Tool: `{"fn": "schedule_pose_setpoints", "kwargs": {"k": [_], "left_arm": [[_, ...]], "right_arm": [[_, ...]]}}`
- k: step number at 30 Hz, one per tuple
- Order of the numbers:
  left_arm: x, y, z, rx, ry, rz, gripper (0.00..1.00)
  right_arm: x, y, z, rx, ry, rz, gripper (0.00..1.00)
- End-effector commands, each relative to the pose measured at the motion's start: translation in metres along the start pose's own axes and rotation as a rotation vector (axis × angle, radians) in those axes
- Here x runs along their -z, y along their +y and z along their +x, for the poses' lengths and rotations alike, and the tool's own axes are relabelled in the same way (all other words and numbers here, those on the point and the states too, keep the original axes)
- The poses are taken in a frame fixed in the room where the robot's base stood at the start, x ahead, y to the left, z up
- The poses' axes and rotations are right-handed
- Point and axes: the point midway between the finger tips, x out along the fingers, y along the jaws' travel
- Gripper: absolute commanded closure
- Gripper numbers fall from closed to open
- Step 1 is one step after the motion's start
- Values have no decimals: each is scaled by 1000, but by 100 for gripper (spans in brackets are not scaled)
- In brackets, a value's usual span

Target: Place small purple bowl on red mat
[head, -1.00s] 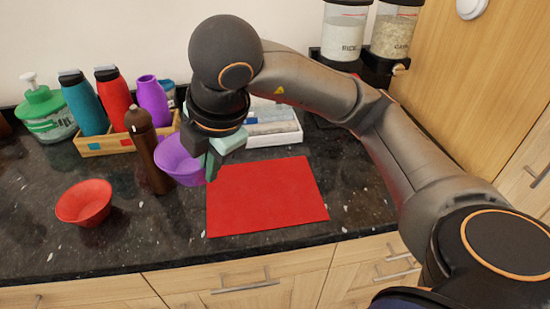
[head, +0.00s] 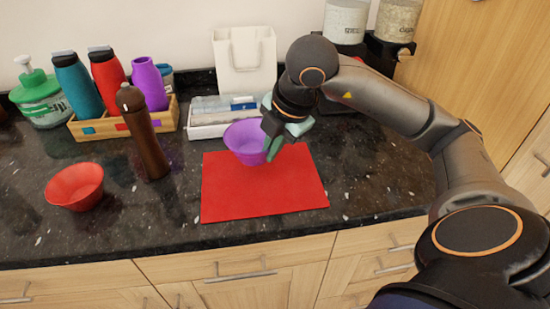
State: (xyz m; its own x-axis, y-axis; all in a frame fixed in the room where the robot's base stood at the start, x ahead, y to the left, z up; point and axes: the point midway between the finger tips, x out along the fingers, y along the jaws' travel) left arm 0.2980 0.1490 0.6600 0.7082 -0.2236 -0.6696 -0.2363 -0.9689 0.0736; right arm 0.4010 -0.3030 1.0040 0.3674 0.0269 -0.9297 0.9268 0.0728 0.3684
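The small purple bowl (head: 247,142) is at the back edge of the red mat, over its upper middle part. I cannot tell whether it touches the mat or is held just above it. The red mat (head: 262,192) lies flat on the dark counter. My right gripper (head: 271,148) is at the bowl's right side, with its fingers shut on the rim. The fingers hide part of that rim. My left gripper is not in view.
A red bowl (head: 75,187) and a brown bottle (head: 146,140) stand left of the mat. A wooden crate (head: 122,124) with bottles and a white tray (head: 207,122) are behind. A white bag (head: 245,62) stands against the wall. Counter right of the mat is clear.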

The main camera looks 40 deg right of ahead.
Motion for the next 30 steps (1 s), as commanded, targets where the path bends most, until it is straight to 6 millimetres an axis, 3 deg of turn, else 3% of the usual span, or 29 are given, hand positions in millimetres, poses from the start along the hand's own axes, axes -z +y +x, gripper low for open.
{"fn": "schedule_pose_setpoints", "kwargs": {"k": [7,12,25,30], "left_arm": [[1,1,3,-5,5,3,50],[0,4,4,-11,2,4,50],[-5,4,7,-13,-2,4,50],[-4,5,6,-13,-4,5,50]], "right_arm": [[-13,-8,17,2,-2,1,100],[-12,-15,37,0,0,0,100],[-11,-18,45,-3,1,0,100],[-11,-17,43,-1,1,0,78]]}}
